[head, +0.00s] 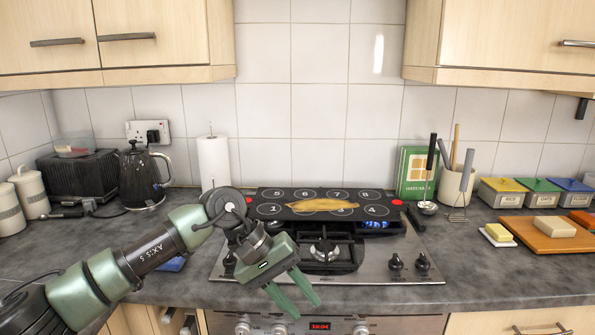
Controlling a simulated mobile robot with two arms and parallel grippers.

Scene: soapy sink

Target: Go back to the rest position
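My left arm comes in from the lower left. Its green gripper (303,304) hangs in front of the hob's front edge, pointing down and right. Its two fingers are apart with a gap between them, and nothing shows in the gap. My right gripper is not in view. The steel hob (420,250) lies behind the gripper, and my arm hides part of its left side. A black board with numbered circles (272,194) lies across the back of the hob. A flat yellow-brown piece (322,204) lies on the board.
A kettle (143,180), a toaster (80,175) and a paper roll (214,163) stand at the left. A utensil pot (450,188), coloured-lid boxes (502,192) and a wooden board (555,240) are at the right. A blue item (172,264) shows behind my arm. The front right worktop is clear.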

